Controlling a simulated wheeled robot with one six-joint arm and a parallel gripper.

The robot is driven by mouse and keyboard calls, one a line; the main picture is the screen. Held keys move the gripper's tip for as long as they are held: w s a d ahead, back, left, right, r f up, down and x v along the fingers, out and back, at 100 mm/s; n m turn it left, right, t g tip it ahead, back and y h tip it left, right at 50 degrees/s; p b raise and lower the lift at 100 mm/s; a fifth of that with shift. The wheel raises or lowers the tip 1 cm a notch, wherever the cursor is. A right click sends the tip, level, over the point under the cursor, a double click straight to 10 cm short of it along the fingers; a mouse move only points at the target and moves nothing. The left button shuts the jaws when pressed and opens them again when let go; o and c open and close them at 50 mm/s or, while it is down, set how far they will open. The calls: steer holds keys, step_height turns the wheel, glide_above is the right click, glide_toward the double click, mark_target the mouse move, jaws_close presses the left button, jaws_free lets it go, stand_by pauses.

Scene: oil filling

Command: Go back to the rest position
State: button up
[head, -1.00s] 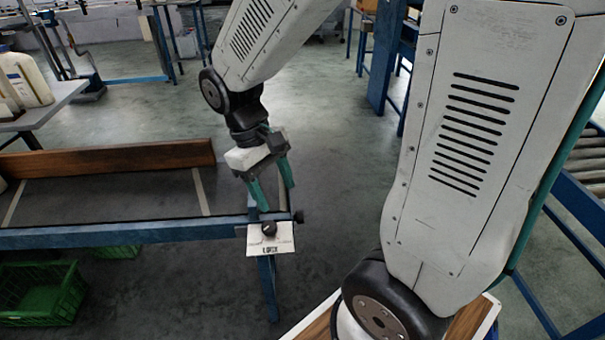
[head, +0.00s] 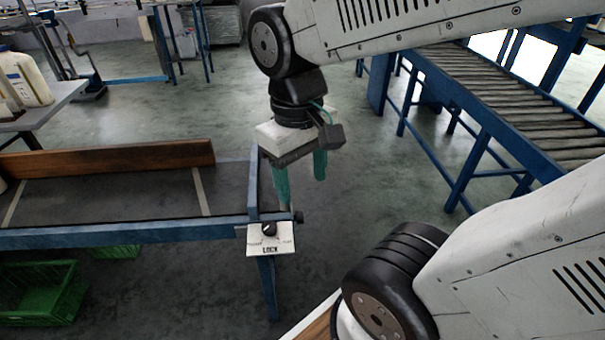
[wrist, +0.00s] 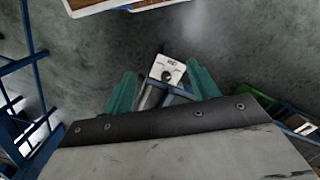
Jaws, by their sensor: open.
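My gripper (head: 301,178) is open and empty, with two green fingers pointing down. In the head view it hangs above and slightly to the right of the LOCK panel. The white LOCK panel (head: 270,240) with its black knob (head: 269,229) is fixed at the right end of the blue-framed table. In the wrist view the panel (wrist: 166,70) and knob (wrist: 167,76) show between and beyond the fingers (wrist: 162,88). The fingers are apart from the knob.
The blue-framed table (head: 130,238) with a wooden board (head: 110,158) is at the left. Green crates (head: 40,295) lie under it. A roller conveyor (head: 510,110) stands at the right. White jugs (head: 25,80) stand on a grey table at the far left. Open floor lies between.

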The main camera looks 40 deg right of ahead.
steer(key=shift+s, duration=0.15)
steer(key=shift+s+d+r+t, duration=0.1)
steer(key=shift+s+r+t, duration=0.45)
steer(key=shift+r, duration=0.2)
steer(key=shift+s+d+r+t, duration=0.1)
steer(key=shift+s+r+t, duration=0.45)
steer(key=shift+r, duration=0.2)
